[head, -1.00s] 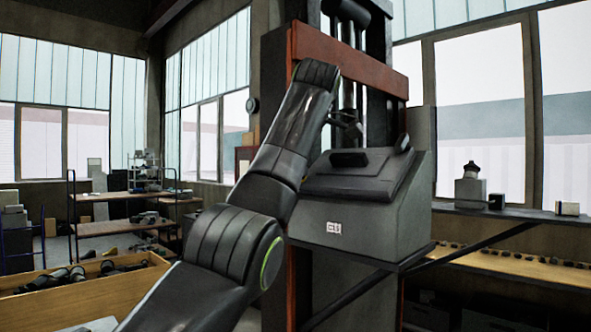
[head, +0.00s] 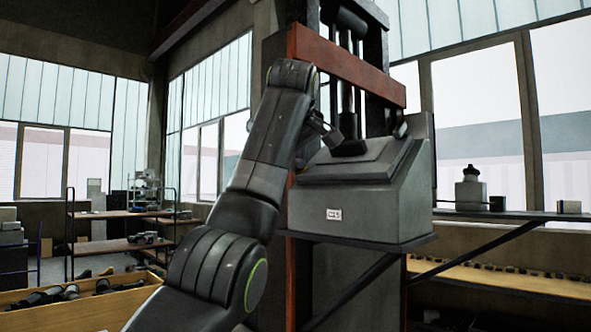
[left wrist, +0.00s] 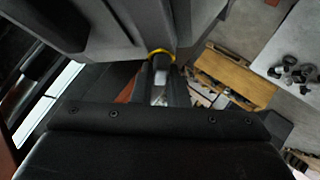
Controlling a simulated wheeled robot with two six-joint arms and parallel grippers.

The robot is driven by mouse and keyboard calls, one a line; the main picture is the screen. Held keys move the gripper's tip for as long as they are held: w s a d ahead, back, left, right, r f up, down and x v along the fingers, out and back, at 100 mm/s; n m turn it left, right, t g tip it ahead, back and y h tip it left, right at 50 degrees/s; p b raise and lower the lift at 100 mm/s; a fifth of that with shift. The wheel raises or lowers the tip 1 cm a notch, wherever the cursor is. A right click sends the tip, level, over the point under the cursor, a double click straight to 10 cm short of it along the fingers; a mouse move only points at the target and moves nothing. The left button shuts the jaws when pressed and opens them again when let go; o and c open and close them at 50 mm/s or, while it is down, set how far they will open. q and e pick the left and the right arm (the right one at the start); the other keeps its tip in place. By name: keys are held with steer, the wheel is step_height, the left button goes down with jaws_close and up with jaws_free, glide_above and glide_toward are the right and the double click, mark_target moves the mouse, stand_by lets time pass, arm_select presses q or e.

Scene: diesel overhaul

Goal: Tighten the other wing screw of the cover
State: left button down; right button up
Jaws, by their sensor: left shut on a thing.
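A grey housing (head: 362,210) with a small white label stands at centre in the head view. Its sloped cover (head: 345,172) is seated on top. The grip itself is partly hidden. My right gripper is not in view.
A red-brown frame (head: 345,64) with dark posts rises close behind the housing. A wooden crate (head: 105,305) of parts stands at lower left. A shelf (head: 500,214) with small objects runs along the right wall.

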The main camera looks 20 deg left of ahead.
arm_select(q)
steer(key=shift+f+m+t+h+b, duration=0.3)
steer(key=shift+f+m+b, duration=0.15)
steer(key=shift+m, duration=0.25)
steer(key=shift+r+m, duration=0.1)
steer(key=shift+m, duration=0.2)
steer(key=shift+r+t+h, duration=0.15)
steer(key=shift+t+h, duration=0.15)
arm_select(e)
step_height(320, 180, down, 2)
arm_select(q)
steer(key=shift+m, duration=0.3)
steer(key=shift+f+m+t+h+b, duration=0.3)
steer(key=shift+m+h+b, duration=0.1)
steer(key=shift+m+b, duration=0.35)
steer(key=shift+r+m+t+h+b, duration=0.1)
steer(key=shift+m+t+h+b, duration=0.25)
steer(key=shift+m, duration=0.4)
steer(key=shift+w+r+m+t+h, duration=0.15)
steer(key=shift+m+h, duration=0.2)
steer(key=shift+m, duration=0.2)
steer(key=shift+s+m+t+h, duration=0.1)
steer(key=shift+m+h, duration=0.2)
steer(key=shift+m, duration=0.25)
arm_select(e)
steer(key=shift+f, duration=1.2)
